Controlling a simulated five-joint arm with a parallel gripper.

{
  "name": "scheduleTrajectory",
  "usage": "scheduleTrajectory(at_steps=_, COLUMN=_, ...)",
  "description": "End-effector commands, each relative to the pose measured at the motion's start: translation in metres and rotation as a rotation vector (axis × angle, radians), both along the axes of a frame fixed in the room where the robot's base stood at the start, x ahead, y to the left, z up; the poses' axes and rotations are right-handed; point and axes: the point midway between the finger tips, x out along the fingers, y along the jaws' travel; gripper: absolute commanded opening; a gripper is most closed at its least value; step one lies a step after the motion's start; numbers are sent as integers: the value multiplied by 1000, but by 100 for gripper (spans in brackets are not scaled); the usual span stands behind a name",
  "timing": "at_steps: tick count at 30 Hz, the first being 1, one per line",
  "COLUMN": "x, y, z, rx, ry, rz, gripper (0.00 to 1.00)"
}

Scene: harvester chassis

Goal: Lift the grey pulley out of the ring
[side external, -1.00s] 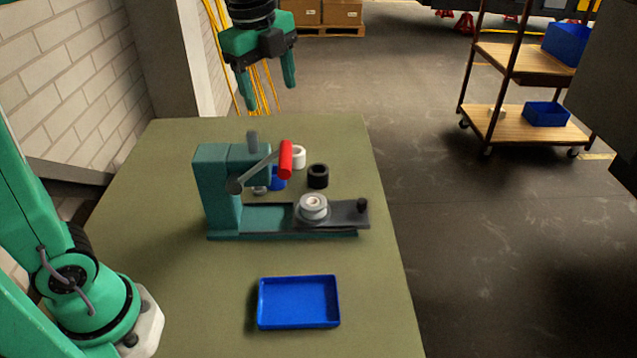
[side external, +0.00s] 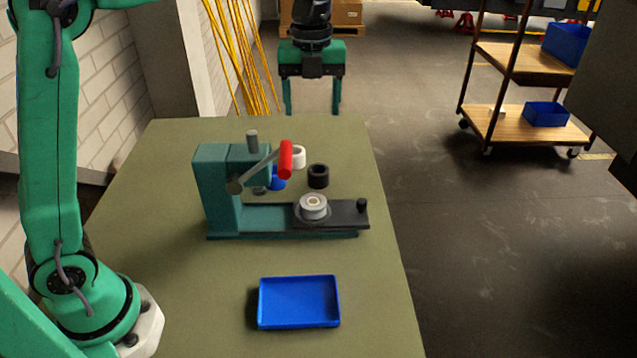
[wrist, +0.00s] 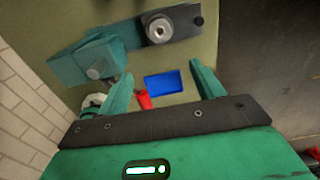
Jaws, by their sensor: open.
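The grey pulley (side external: 313,203) sits in the ring (side external: 313,215) on the dark slide of a green press (side external: 225,185). In the wrist view the pulley lies above the two spread fingers (wrist: 160,76) in the picture.
The press has a red-handled lever (side external: 286,160). Behind it stand a black ring-shaped part (side external: 318,176), a white one (side external: 299,157) and a blue one (side external: 278,178). An empty blue tray (side external: 299,321) lies in front. The table's right side is clear.

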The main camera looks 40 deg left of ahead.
Motion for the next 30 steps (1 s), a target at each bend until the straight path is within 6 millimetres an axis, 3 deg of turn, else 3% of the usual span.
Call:
scheduleTrajectory(at_steps=7, x=-1, y=0, z=-40, rx=0, ry=3, rz=3, gripper=67)
scheduleTrajectory(at_steps=18, x=-1, y=0, z=-124, rx=0, ry=3, rz=4, gripper=67)
scheduleTrajectory(at_steps=22, x=-1, y=0, z=-135, rx=0, ry=0, rz=4, gripper=67)
scheduleTrajectory(at_steps=30, x=0, y=0, z=-138, rx=0, ry=-1, rz=4, gripper=67)
